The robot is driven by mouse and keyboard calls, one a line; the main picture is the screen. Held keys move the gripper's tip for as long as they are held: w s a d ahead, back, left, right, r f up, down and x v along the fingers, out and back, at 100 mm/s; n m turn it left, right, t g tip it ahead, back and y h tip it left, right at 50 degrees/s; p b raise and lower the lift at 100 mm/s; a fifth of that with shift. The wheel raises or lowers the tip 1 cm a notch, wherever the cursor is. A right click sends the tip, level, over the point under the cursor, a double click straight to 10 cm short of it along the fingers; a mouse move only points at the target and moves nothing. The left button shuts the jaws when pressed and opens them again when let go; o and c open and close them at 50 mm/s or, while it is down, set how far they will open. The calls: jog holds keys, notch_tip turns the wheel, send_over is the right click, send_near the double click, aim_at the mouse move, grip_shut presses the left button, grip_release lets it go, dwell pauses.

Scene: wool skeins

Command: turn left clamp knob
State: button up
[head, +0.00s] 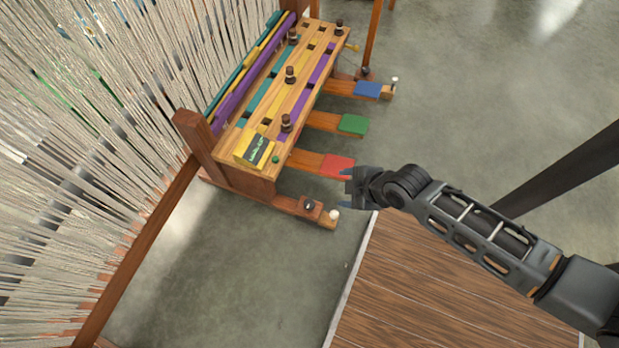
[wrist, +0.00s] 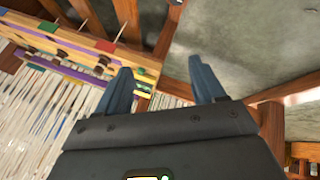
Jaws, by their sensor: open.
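Two dark clamp knobs show in the head view on the wooden feet of the loom-like bench. The left clamp knob (head: 309,205) is on the near foot, beside a white ball (head: 333,215) at that foot's end. The other knob (head: 363,73) is on the far foot. My gripper (head: 343,188) is open and empty, with blue fingers apart. In the head view it appears to the right of and above the left knob; their height difference is unclear. In the wrist view the fingers (wrist: 160,64) frame a wooden beam and bare floor; I cannot make out the left knob there.
The wooden bench (head: 262,180) has coloured stripes, several dark pegs and a yellow box (head: 253,150). Red (head: 337,166), green (head: 353,125) and blue (head: 368,89) pedals stick out from it. Hanging yarn (head: 90,140) fills the left. A wooden platform (head: 430,290) lies below my arm.

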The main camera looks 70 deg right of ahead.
jog(key=w+d+f+n+g+y+b, duration=0.15)
jog(key=f+b, duration=0.25)
jog(key=f, duration=0.4)
jog(key=w+d+f+g+y+b, duration=0.1)
jog(key=w+d+f+b, duration=0.2)
jog(key=f, duration=0.5)
jog(key=n+y+b, duration=0.3)
jog(key=b, duration=0.2)
send_near(309, 204)
jog(key=shift+g, duration=0.35)
jog(key=b+x, duration=0.1)
jog(key=x, duration=0.1)
jog(key=b+x, duration=0.1)
jog(key=x, duration=0.2)
jog(key=b+x, duration=0.1)
jog(key=x, duration=0.2)
jog(key=shift+w+f, duration=0.2)
jog(key=shift+w, duration=0.15)
jog(key=c, duration=1)
